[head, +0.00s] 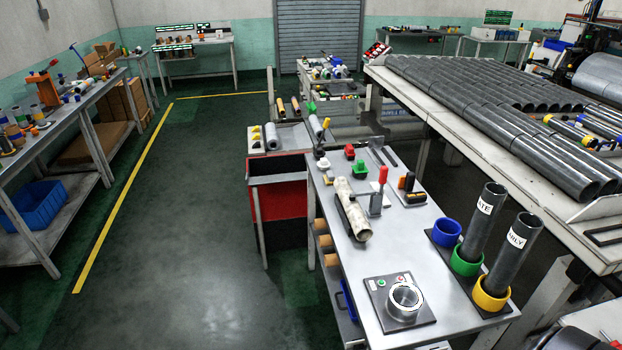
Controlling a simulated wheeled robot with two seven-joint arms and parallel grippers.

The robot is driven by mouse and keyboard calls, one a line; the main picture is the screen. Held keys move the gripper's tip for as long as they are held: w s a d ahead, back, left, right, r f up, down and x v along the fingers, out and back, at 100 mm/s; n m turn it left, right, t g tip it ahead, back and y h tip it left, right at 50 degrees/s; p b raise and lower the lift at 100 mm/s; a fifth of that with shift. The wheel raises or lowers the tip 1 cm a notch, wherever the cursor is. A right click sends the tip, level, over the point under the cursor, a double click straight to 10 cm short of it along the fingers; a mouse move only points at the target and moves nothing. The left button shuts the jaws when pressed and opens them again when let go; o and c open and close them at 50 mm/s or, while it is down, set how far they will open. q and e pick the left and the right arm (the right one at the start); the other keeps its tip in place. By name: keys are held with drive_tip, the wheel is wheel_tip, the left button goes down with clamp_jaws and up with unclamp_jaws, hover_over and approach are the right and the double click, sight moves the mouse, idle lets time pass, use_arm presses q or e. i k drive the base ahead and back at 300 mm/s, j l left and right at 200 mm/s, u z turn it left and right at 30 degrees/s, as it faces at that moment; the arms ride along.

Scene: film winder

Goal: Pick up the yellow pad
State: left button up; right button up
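I cannot make out for certain which thing is the yellow pad. A small black-and-yellow piece (415,199) lies on the right of the steel workbench (395,245), beside a red-handled clamp (379,190). A small pale yellow-white piece (323,163) sits near the bench's far left edge, close to a green piece (359,169) and a red piece (349,151). Neither of my grippers is in view.
A mottled pale roll (351,209) lies mid-bench. A round metal fixture (405,299) is at the near end. Dark tubes (486,218) stand in green and yellow rings (491,295) at right, by a blue ring (446,232). Floor at left (190,220) is clear.

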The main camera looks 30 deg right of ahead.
sight(329, 178)
drive_tip(key=i+j+z, duration=0.15)
drive_tip(key=i+j, duration=0.35)
drive_tip(key=i, duration=0.15)
drive_tip(key=i+j+z, duration=0.15)
drive_tip(key=i+j, duration=0.4)
drive_tip(key=i, duration=0.1)
